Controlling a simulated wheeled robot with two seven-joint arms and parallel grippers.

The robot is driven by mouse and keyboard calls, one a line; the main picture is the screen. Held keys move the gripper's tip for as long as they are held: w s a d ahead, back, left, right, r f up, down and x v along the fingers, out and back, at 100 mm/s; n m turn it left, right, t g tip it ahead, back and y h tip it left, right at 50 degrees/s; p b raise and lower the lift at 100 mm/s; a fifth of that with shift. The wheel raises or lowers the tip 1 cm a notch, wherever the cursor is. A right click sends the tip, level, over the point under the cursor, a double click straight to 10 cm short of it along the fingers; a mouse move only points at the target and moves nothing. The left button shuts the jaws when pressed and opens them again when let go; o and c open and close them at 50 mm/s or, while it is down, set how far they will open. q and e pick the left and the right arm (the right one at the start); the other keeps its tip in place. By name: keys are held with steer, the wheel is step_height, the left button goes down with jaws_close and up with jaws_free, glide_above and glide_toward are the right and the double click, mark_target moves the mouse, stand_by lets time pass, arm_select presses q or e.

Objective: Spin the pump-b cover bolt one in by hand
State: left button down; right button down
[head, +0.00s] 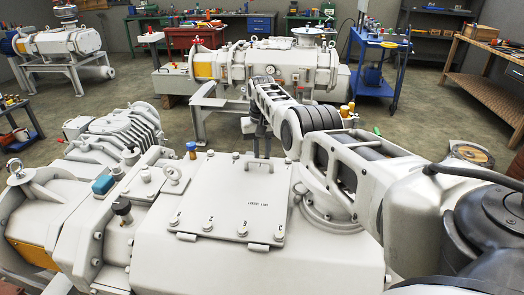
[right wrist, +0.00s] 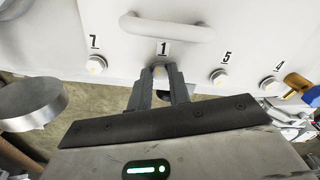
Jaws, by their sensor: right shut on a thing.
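The cover (head: 230,195) is a pale rectangular plate with handles on top of the large white pump in front of me. In the right wrist view, bolt one (right wrist: 160,72) is at the cover's edge under the label 1, below a curved handle (right wrist: 166,27). My right gripper (right wrist: 160,80) is shut on bolt one, a finger on each side of its head. In the head view my right gripper (head: 262,145) reaches down at the cover's far edge, and the bolt itself is hidden there. My left gripper is not in view.
In the right wrist view, bolts labelled 7 (right wrist: 96,64), 5 (right wrist: 219,78) and 4 (right wrist: 270,86) sit along the same edge. A brass fitting (right wrist: 297,86) is at the right. Another pump (head: 270,65) stands behind.

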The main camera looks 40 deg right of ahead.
steer(key=m, duration=0.7)
steer(key=shift+w+r, duration=0.1)
steer(key=m, duration=0.6)
steer(key=shift+m, duration=0.4)
steer(key=m, duration=0.5)
steer(key=shift+d+b, duration=0.1)
steer(key=shift+b, duration=0.25)
steer(key=m, duration=0.6)
steer(key=shift+w, duration=0.1)
steer(key=c, duration=1.3)
jaws_free()
